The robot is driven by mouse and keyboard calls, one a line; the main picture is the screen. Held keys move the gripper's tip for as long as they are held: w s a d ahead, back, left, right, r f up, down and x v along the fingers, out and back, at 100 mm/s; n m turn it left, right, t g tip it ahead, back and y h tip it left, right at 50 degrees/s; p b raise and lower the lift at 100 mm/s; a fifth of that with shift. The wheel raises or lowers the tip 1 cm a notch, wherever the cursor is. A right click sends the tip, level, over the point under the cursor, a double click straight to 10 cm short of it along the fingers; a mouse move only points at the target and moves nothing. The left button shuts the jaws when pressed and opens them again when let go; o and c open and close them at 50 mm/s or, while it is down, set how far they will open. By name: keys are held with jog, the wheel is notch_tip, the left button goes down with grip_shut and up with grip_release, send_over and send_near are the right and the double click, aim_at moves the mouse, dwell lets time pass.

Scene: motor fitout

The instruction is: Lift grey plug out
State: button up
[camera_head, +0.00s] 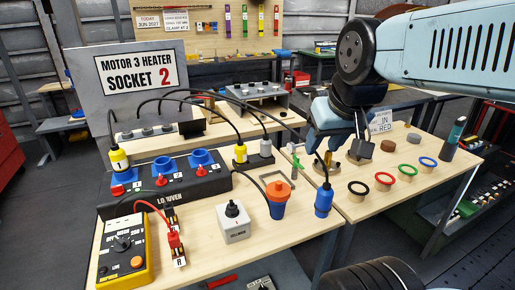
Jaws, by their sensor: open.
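The grey plug (265,147) stands upright at the back of the near table, with a black cable rising from its top. It appears seated in a dark block (261,162), though the joint is too small to make out. My gripper (337,148) hangs to the right of the plug, apart from it, with its jaws open and nothing seen between them. A yellow plug (240,153) stands just left of the grey plug. A blue plug (323,201) with a cable stands below my gripper, near the table's right edge.
A dark socket panel (165,190) with blue covers holds another yellow plug (119,159). An orange-topped blue connector (277,199), a white switch box (235,222) and a yellow meter (124,250) stand in front. Looping cables cross above. Coloured rings (384,180) lie at right.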

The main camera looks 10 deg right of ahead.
jog(key=shift+w, duration=0.1)
jog(key=o, duration=0.3)
jog(key=shift+w+r, duration=0.1)
jog(key=shift+w, duration=0.3)
jog(key=o, duration=0.4)
jog(key=w, duration=0.6)
jog(key=shift+a+m+y, duration=0.2)
jog(key=shift+m+y, duration=0.1)
jog(key=shift+y, duration=0.1)
jog(key=m+g+h, duration=0.1)
jog(key=m+h, duration=0.1)
jog(key=m, duration=0.1)
send_near(266, 140)
jog(key=f, duration=0.1)
jog(key=x, duration=0.8)
jog(key=shift+w+d+f, duration=0.1)
jog(key=shift+w+f, duration=0.1)
jog(key=shift+w, duration=0.05)
jog(key=x, duration=0.3)
jog(key=shift+w+d+f, duration=0.1)
jog(key=shift+w+f, duration=0.05)
jog(key=shift+w, duration=0.4)
jog(key=shift+w+f, duration=0.25)
jog(key=shift+f, duration=0.4)
